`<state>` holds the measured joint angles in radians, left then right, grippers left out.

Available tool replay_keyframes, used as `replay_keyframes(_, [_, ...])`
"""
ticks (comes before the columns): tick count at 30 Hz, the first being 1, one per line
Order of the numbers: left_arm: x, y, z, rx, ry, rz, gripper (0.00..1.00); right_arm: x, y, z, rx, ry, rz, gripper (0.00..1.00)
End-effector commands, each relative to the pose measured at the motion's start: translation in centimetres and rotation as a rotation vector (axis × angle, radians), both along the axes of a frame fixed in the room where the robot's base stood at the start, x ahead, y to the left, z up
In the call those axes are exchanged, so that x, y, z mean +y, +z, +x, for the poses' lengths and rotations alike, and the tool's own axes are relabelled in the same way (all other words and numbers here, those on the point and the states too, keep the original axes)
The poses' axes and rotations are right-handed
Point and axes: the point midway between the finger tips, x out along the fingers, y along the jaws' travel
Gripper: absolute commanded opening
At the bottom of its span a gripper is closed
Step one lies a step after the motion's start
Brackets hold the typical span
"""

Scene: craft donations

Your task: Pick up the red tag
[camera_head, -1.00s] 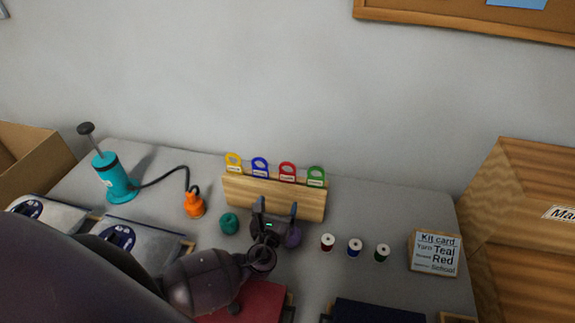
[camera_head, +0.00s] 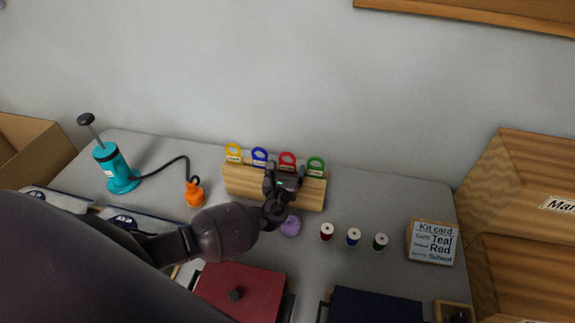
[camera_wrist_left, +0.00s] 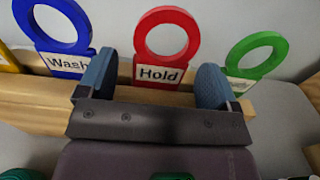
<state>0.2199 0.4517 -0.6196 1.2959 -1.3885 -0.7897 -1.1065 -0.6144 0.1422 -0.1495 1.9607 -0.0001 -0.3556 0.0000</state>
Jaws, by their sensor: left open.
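The red tag (camera_head: 288,159) stands in a wooden rack between the blue tag (camera_head: 260,155) and the green tag (camera_head: 316,165). In the left wrist view the red tag (camera_wrist_left: 166,50) has a ring top and a label reading "Hold". My left gripper (camera_head: 286,171) is open at the front of the rack. In the wrist view its two fingers (camera_wrist_left: 152,82) stand on either side of the red tag's lower part, with gaps on both sides. The left finger overlaps the blue "Wash" tag (camera_wrist_left: 60,30) in view. The right gripper is not in view.
The wooden rack (camera_head: 240,182) also holds a yellow tag (camera_head: 233,152). Several thread spools, a purple yarn ball (camera_head: 291,226) and a kit card (camera_head: 433,243) are in front. A teal pump (camera_head: 113,168) stands left. Wooden boxes (camera_head: 525,190) are at right.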

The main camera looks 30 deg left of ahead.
Motion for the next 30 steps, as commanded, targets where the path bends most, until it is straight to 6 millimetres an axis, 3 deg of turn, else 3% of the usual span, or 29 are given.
replay_keyframes(11, [0.19, -0.06, 0.74, 0.001, 0.000, -0.001, 0.84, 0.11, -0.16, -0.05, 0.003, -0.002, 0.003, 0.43])
replay_keyframes(21, [0.18, -0.05, 0.73, 0.001, 0.000, 0.000, 0.33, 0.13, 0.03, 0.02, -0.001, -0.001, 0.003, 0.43])
replay_keyframes(30, [0.17, 0.28, 0.73, 0.000, -0.001, -0.001, 0.33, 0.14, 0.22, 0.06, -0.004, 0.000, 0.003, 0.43])
